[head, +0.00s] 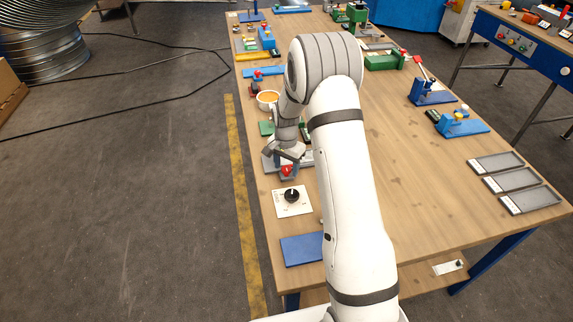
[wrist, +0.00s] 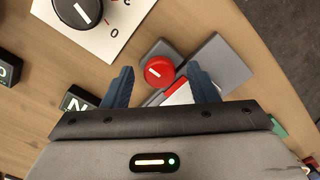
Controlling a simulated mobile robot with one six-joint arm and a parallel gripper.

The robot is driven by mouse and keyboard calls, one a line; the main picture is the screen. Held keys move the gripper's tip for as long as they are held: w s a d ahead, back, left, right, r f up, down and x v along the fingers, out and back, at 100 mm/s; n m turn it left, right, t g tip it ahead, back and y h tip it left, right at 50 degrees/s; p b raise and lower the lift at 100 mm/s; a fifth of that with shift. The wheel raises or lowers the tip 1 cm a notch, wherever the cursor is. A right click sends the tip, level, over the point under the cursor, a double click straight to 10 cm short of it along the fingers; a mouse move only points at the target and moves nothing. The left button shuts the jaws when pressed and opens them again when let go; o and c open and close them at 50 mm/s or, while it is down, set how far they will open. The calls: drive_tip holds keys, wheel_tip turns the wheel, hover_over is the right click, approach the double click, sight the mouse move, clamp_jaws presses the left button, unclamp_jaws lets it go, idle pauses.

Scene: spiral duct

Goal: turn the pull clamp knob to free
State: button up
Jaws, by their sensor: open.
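A round red knob (wrist: 159,71) with a white line on its top sits on a grey fixture (wrist: 222,62) in the wrist view. Its white line points to the upper right. The red knob also shows in the head view (head: 287,170), just in front of my gripper (head: 289,164). In the wrist view my gripper (wrist: 159,75) is open, with one blue finger on each side of the red knob. I see a gap on both sides, and cannot tell the height difference. A red and white part (wrist: 178,93) lies just below the knob, partly hidden by my gripper.
A black dial (head: 292,195) on a white plate stands nearer on the bench; it also shows in the wrist view (wrist: 78,11). A blue plate (head: 302,249) lies at the near edge. An orange-filled bowl (head: 267,97) and other fixtures line the bench's left side. Grey trays (head: 514,179) lie right.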

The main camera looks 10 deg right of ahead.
drive_tip(key=shift+c, duration=0.2)
drive_tip(key=c, duration=0.9)
